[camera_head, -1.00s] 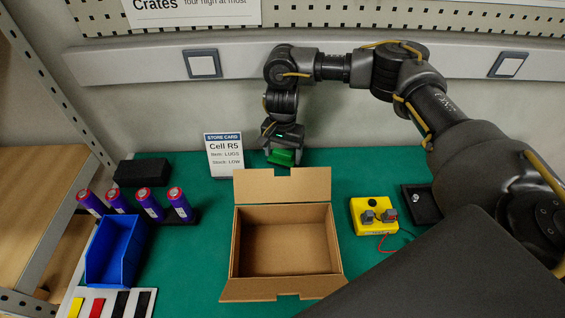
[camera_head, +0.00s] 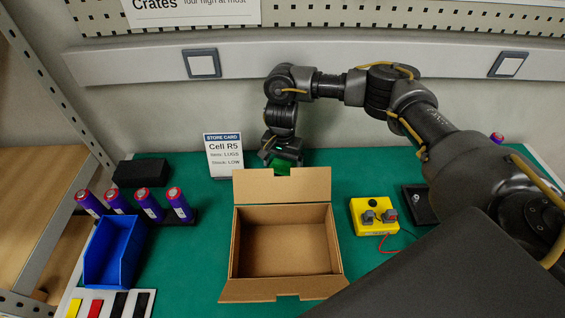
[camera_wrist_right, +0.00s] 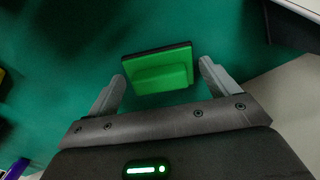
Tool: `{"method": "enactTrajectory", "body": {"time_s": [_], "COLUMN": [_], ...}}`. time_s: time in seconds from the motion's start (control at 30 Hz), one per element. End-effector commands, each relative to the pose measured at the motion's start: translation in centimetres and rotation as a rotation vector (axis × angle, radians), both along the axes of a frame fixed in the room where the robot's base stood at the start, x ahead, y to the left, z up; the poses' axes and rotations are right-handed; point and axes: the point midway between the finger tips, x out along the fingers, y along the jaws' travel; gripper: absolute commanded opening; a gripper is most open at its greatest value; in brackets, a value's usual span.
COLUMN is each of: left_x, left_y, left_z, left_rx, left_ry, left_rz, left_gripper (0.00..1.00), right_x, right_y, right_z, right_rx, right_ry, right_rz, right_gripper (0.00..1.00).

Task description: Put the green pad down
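The green pad (camera_head: 281,169) is at the back of the green mat, just behind the cardboard box, partly hidden by my right gripper (camera_head: 283,161) and perhaps the box's rear flap. In the right wrist view the green pad (camera_wrist_right: 162,70) is a green block on a dark-edged plate. It appears to lie flat on the mat. My right gripper (camera_wrist_right: 163,72) has its fingers spread, one on each side of the pad, with a visible gap at the right finger. The left finger is close to the pad's edge; I cannot tell if it touches. My left gripper is not in view.
The open, empty cardboard box (camera_head: 285,248) stands in front of the pad. A store card (camera_head: 224,156) stands to its left. Farther left are a blue bin (camera_head: 114,252) and several purple cylinders (camera_head: 150,205). A yellow switch box (camera_head: 374,216) sits to the right.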

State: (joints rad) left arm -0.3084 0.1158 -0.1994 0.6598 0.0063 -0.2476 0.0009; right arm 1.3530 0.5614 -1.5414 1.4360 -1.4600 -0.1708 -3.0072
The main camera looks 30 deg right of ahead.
Motion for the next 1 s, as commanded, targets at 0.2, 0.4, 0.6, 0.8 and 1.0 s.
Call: {"method": "enactTrajectory", "body": {"time_s": [0.2,0.4,0.6,0.8,1.0], "left_x": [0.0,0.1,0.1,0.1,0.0], "left_y": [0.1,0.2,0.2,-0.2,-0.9], "left_z": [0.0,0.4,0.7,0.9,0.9], "left_rx": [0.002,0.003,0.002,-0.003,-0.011], "left_ry": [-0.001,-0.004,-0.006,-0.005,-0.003], "left_rz": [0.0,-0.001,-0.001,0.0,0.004], "left_gripper": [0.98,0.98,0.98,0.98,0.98], "right_x": [0.0,0.0,0.2,0.1,0.1], "right_y": [0.0,0.0,0.0,0.0,0.0], "right_z": [0.0,0.4,3.2,7.5,10.8], "right_rx": [0.0,0.0,-0.001,-0.001,-0.002], "right_ry": [0.0,0.0,-0.005,-0.005,-0.003], "right_rz": [0.0,-0.001,0.002,0.002,0.001], "right_gripper": [0.98,0.98,0.98,0.98,0.98]}}
